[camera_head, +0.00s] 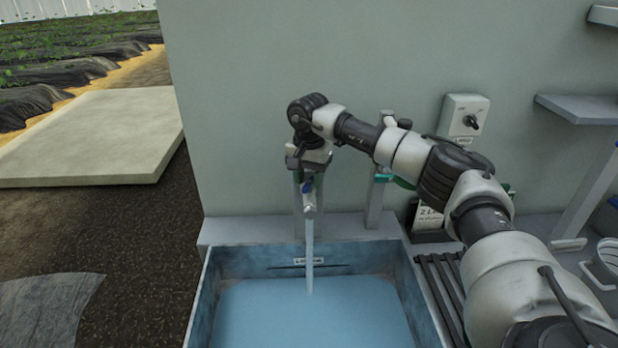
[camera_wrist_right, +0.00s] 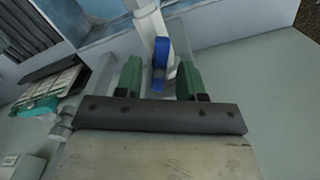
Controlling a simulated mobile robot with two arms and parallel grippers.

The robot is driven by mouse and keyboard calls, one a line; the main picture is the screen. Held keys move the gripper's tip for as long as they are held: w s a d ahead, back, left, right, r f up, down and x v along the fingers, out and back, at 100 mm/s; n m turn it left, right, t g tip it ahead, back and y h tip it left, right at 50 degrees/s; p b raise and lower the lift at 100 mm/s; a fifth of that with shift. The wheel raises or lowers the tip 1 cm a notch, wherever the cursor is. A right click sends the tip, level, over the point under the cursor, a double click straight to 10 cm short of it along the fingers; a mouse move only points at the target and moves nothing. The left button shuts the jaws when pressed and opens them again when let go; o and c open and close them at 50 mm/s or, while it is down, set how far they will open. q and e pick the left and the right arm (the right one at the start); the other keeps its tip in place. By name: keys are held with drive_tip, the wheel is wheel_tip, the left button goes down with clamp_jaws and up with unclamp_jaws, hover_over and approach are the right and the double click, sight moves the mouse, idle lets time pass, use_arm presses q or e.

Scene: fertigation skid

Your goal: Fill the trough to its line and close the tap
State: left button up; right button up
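The trough (camera_head: 205,310) is a blue open basin holding pale blue water (camera_head: 310,312). Gaps show on both sides, so the gripper is open around the handle. My left gripper is out of view.
A second post with a green handle (camera_head: 384,178) stands right of the tap, behind my right arm. A control box with a knob (camera_head: 465,117) is on the wall. A slatted rack (camera_head: 437,280) adjoins the trough's right side. A shelf (camera_head: 580,108) juts out at right.

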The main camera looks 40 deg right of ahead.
wheel_tip(320, 180, up, 11)
drive_tip(key=b, duration=0.2)
idle(0.5)
drive_tip(key=shift+f, duration=0.1)
drive_tip(key=shift+o, duration=0.6)
wheel_tip(320, 180, down, 13)
drive_tip(key=t+h+p, duration=0.2)
drive_tip(key=h+p, duration=0.1)
drive_tip(key=p, duration=0.1)
idle(0.4)
